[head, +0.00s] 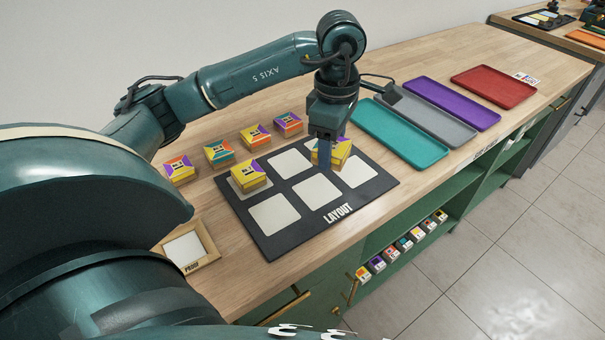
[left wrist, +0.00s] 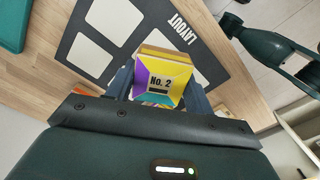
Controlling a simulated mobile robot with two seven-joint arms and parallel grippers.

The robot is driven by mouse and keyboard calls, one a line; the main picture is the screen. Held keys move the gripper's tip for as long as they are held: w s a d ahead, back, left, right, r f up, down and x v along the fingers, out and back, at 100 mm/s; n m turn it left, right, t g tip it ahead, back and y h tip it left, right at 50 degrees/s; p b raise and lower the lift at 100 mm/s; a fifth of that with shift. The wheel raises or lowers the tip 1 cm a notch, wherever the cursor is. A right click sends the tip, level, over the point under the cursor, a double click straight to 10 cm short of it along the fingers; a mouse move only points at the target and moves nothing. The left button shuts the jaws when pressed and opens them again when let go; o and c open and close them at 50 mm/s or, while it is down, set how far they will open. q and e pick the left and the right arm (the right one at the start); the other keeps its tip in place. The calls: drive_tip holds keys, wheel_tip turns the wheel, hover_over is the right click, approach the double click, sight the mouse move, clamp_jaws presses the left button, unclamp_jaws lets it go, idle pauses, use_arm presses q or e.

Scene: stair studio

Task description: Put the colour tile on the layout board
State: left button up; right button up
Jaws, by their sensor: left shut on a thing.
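My left gripper (head: 325,165) is shut on a yellow colour tile (head: 339,151) over the back right of the dark layout board (head: 300,209). In the left wrist view the tile (left wrist: 162,76) shows a "No. 2" label, with yellow and purple faces, between the two fingers (left wrist: 161,88). I cannot tell whether it touches the board. The board has pale square places, several of them bare. Another yellow tile (head: 251,175) sits on its back left place.
Several tiles, such as an orange-purple one (head: 288,122), stand on the wooden bench (head: 215,190) behind the board. A framed proof square (head: 187,246) lies front left. Teal (head: 400,135), grey (head: 465,132), purple (head: 452,103) and red (head: 493,86) trays lie right. Small boxes (head: 403,244) stand on a shelf below.

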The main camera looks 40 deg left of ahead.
use_arm(q)
drive_tip(key=w+a+n, duration=0.2)
drive_tip(key=a+n, duration=0.4)
drive_tip(key=n, duration=0.8)
drive_tip(key=n+b, duration=0.1)
drive_tip(key=n, duration=1.5)
hover_over(290, 163)
wheel_tip(290, 163, down, 10)
drive_tip(key=shift+f, duration=0.1)
drive_tip(key=o, duration=0.5)
drive_tip(key=shift+f, duration=0.1)
drive_tip(key=o, duration=0.5)
